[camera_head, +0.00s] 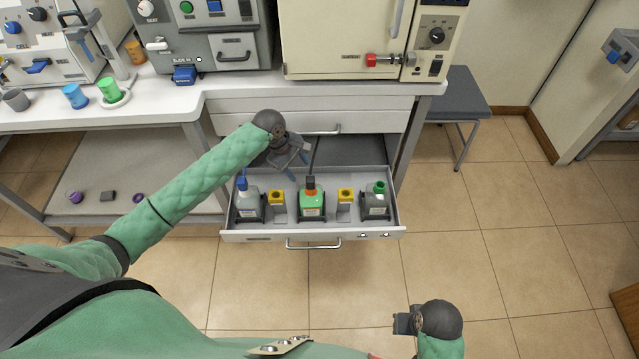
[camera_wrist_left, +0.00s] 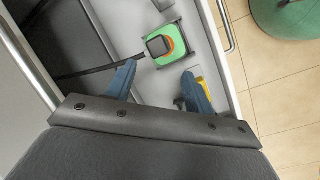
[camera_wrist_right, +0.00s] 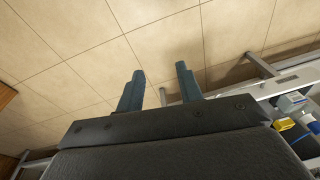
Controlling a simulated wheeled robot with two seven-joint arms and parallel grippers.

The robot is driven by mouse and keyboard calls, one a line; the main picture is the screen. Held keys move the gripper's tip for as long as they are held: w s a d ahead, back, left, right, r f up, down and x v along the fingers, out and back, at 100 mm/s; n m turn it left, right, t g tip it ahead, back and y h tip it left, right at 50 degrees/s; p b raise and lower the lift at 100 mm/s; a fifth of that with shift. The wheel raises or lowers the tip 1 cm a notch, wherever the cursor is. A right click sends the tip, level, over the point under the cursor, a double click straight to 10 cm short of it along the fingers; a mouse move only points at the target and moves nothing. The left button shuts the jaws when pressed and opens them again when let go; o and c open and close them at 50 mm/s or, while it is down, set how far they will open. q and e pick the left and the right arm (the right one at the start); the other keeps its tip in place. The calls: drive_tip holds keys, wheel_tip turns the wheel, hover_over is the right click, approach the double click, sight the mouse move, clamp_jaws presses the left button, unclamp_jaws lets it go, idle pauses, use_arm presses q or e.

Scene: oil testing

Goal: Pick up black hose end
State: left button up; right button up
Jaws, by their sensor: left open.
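A black hose (camera_head: 313,156) runs from the back of the open drawer to the orange-and-green bottle (camera_head: 312,203). Its black end piece (camera_wrist_left: 158,46) sits over the top of that bottle, which also shows in the left wrist view (camera_wrist_left: 176,41). My left gripper (camera_head: 296,163) is open and empty above the drawer's back left part. In the left wrist view its fingers (camera_wrist_left: 159,71) point toward the hose and bottle, with the end piece beyond the tips. My right gripper (camera_head: 403,321) is open and empty over the floor, away from the drawer.
The bench (camera_head: 320,94) with machines stands behind. A grey stool (camera_head: 455,95) is at right. Floor in front is clear.

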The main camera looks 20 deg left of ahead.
sight(309, 179)
use_arm(q)
drive_tip(key=shift+w+d+f+n+h, duration=0.1)
drive_tip(key=shift+d+f+n, duration=0.25)
drive_tip(key=shift+n, duration=1)
drive_tip(key=shift+s+d+f+n+h, duration=0.1)
drive_tip(key=shift+d+f+n, duration=0.25)
drive_tip(key=shift+n, duration=0.95)
drive_tip(key=shift+w+d+f+n+h, duration=0.1)
drive_tip(key=shift+d+f+n, duration=0.2)
drive_tip(key=shift+n, duration=1.05)
drive_tip(key=p+x, duration=0.1)
drive_tip(key=x, duration=0.3)
drive_tip(key=shift+w+f+p, duration=0.15)
drive_tip(key=shift+p, duration=0.2)
drive_tip(key=shift+d+f, duration=0.15)
drive_tip(key=shift+f, duration=0.35)
drive_tip(key=c, duration=1)
use_arm(e)
wheel_tip(309, 179, down, 7)
drive_tip(key=shift+w+f, duration=0.15)
drive_tip(key=shift+w, duration=0.3)
